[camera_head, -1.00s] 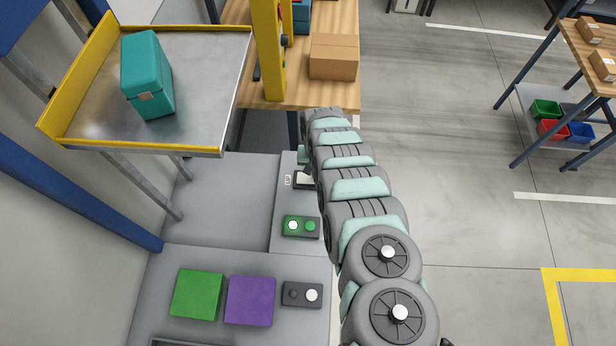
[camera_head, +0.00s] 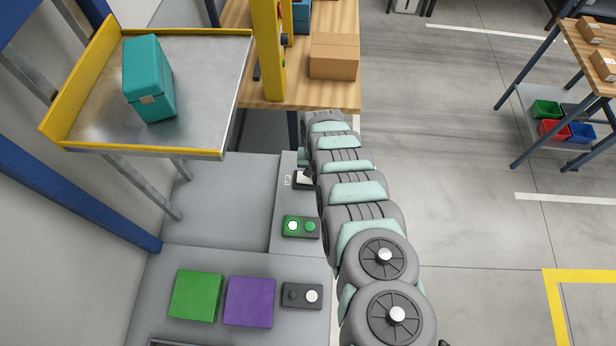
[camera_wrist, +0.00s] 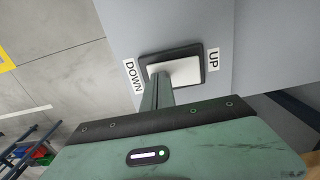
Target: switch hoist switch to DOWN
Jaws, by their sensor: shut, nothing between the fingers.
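The hoist switch is a white rocker (camera_wrist: 184,71) on a black plate (camera_wrist: 203,57). In the wrist view the DOWN label (camera_wrist: 133,77) is at its left and the UP label (camera_wrist: 213,59) at its right. My gripper (camera_wrist: 160,76) is shut and empty, its tips over the DOWN-side part of the rocker. They look to be at its surface, but contact is hard to tell. In the head view the switch (camera_head: 303,179) is partly hidden by my arm. A yellow-edged platform (camera_head: 205,90) carries a teal box (camera_head: 148,78) at upper left.
A green two-button box (camera_head: 301,227) sits nearer on the grey panel. Closer still are a green block (camera_head: 196,296), a purple block (camera_head: 249,302) and a dark two-button box (camera_head: 302,295). A wooden table (camera_head: 335,95) holds a carton (camera_head: 334,56).

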